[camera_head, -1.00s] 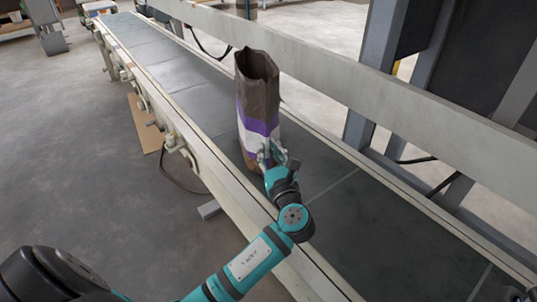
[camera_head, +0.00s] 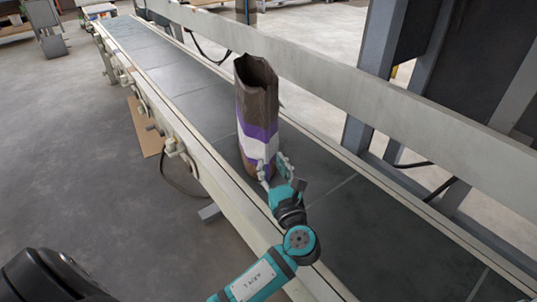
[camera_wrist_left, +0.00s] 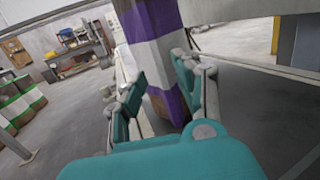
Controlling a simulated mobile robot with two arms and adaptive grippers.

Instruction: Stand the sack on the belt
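The sack (camera_head: 257,105) is brown with purple and white bands and a folded, open-looking top. It stands upright on the grey belt (camera_head: 195,85). In the left wrist view the sack (camera_wrist_left: 155,40) rises just beyond my fingers. My left gripper (camera_head: 274,170) is at the near side of the sack's lower part, its fingers spread apart. In the left wrist view the left gripper (camera_wrist_left: 160,95) also looks open, with the sack's lower part showing between the fingers. Whether a finger still touches the sack is unclear. My right gripper is not in view.
A pale rail (camera_head: 330,80) runs along the belt's far side, with a grey metal post (camera_head: 378,75) behind it. A brown sheet (camera_head: 146,128) lies by the near side. The belt behind the sack is clear.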

